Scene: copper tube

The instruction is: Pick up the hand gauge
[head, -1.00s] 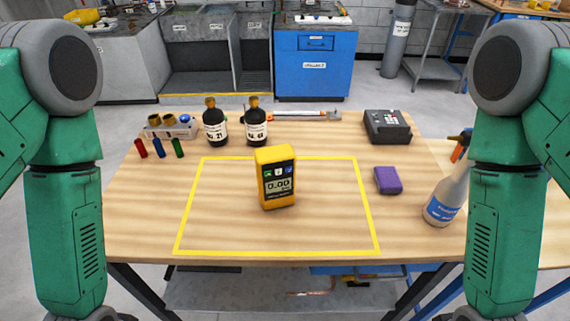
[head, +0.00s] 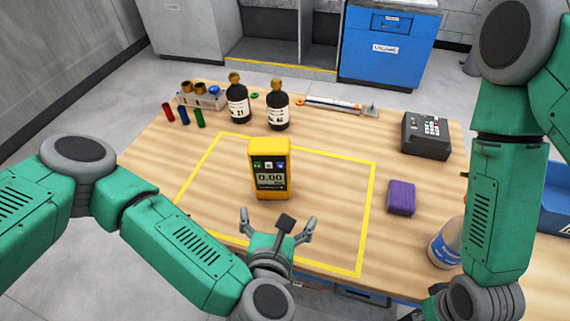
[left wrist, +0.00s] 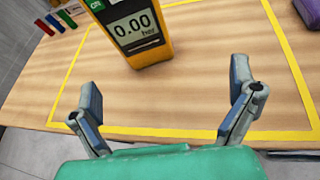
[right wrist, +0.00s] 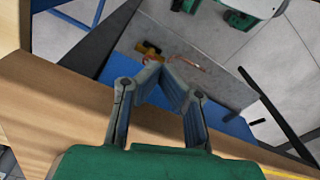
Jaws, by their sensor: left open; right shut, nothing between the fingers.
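The hand gauge (head: 270,168) is a yellow handheld meter with a display reading 0.00. It stands upright inside the yellow taped outline on the wooden table. In the left wrist view the gauge (left wrist: 135,32) is ahead, its top cut off by the picture edge. My left gripper (head: 278,222) is open and empty, in front of the gauge and apart from it; its spread fingers also show in the left wrist view (left wrist: 168,100). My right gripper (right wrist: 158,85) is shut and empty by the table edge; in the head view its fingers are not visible.
Two dark bottles (head: 238,104) (head: 277,112) stand behind the gauge. A purple box (head: 401,197) lies to its right, with a dark keypad device (head: 425,135) beyond. A spray bottle (head: 446,245) is partly behind my right arm.

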